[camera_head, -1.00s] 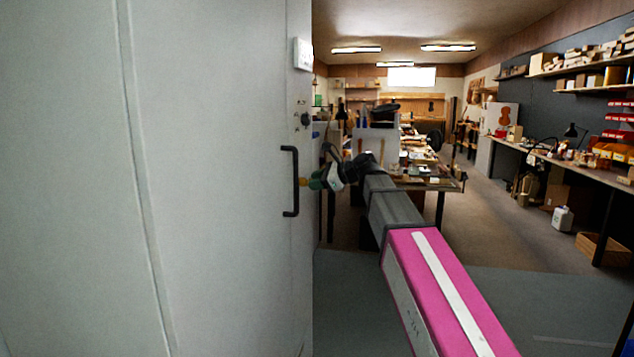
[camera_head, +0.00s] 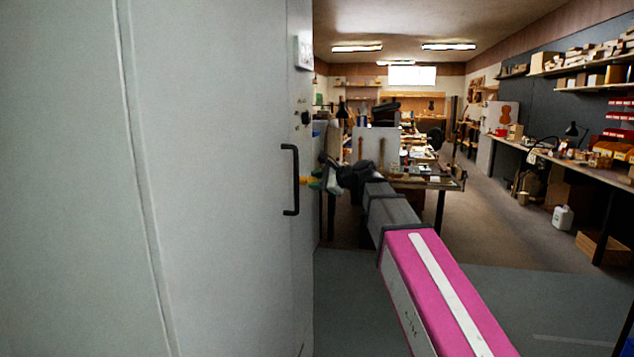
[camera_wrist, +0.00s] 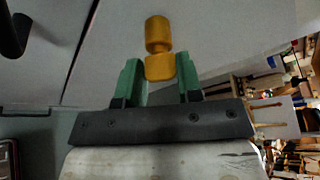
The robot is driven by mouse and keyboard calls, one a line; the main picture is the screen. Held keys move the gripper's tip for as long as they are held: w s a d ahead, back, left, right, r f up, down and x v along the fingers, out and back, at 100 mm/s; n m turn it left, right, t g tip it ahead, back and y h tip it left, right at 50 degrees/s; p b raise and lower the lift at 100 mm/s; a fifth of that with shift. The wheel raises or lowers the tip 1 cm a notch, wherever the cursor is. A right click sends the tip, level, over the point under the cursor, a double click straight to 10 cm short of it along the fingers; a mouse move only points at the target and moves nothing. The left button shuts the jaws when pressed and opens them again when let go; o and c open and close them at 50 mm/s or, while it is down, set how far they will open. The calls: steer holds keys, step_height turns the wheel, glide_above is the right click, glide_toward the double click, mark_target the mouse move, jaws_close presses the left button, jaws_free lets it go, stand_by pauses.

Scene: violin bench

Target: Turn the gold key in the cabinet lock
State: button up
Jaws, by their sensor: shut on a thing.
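The gold key (camera_wrist: 157,36) shows between the green fingers of my gripper (camera_wrist: 160,80) in the wrist view. Its wide head sits between the fingertips, and its rounded shaft end points toward the pale cabinet face. The grey cabinet (camera_head: 215,180) fills the left side. The lock opening is hidden, so I cannot tell how deep the key sits.
A black bar handle (camera_head: 291,180) stands out from the cabinet just left of the key; it also shows in the wrist view (camera_wrist: 14,32). A white box (camera_head: 304,52) is fixed higher up. A cluttered workbench (camera_head: 440,184) stands behind my arm.

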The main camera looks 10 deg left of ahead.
steer(key=shift+s+f+n+t+y, duration=0.1)
steer(key=shift+n+t+y, duration=0.25)
steer(key=shift+n, duration=0.6)
steer(key=shift+s+f+n+t+y, duration=0.15)
steer(key=shift+n+t, duration=0.4)
steer(key=shift+n, duration=0.4)
steer(key=shift+w, duration=0.1)
steer(key=shift+f+n+t+y, duration=0.1)
steer(key=shift+n+t+y, duration=0.25)
steer(key=shift+n, duration=0.8)
steer(key=shift+f+n+t+y, duration=0.15)
steer(key=shift+n+y, duration=0.3)
steer(key=shift+n, duration=0.7)
